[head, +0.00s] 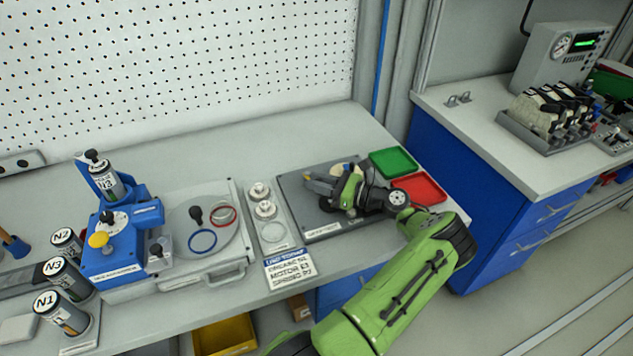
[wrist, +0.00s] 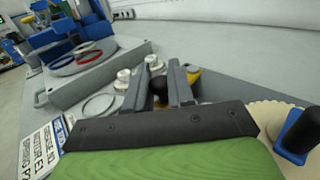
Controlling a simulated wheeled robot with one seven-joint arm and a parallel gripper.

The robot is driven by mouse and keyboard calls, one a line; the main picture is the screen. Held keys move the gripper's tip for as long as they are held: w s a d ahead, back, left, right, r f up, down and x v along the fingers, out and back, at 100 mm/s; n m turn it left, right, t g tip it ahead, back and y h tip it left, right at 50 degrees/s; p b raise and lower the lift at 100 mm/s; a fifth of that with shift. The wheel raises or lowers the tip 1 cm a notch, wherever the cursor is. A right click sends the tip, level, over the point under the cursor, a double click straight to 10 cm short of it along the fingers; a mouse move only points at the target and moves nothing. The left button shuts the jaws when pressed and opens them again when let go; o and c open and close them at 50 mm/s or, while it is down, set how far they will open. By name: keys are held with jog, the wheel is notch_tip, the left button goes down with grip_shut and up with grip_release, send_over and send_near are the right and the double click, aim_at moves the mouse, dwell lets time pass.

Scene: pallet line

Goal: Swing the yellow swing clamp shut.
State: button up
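The yellow swing clamp shows only in part. A small yellow piece of it (head: 307,177) is by my fingertips at the left of the dark fixture plate (head: 297,208). In the wrist view a yellow part (wrist: 193,75) shows behind the right finger. My gripper (head: 322,186) reaches low over the plate from the right. In the wrist view its fingers (wrist: 160,78) stand apart on both sides of a black knob (wrist: 160,92), which looks like the clamp's handle. I cannot tell whether they touch it. The arm hides much of the plate.
A cream disc (wrist: 262,117) and a blue part with a black grip (wrist: 299,133) sit close to my gripper. Green (head: 393,161) and red (head: 420,187) trays lie right of the plate. A tray of metal fittings (head: 272,252) and a blue station (head: 112,262) stand left.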

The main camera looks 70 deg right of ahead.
jog(key=o, duration=0.3)
jog(key=shift+s, duration=0.15)
jog(key=s, duration=1.5)
jog(key=shift+s, duration=0.3)
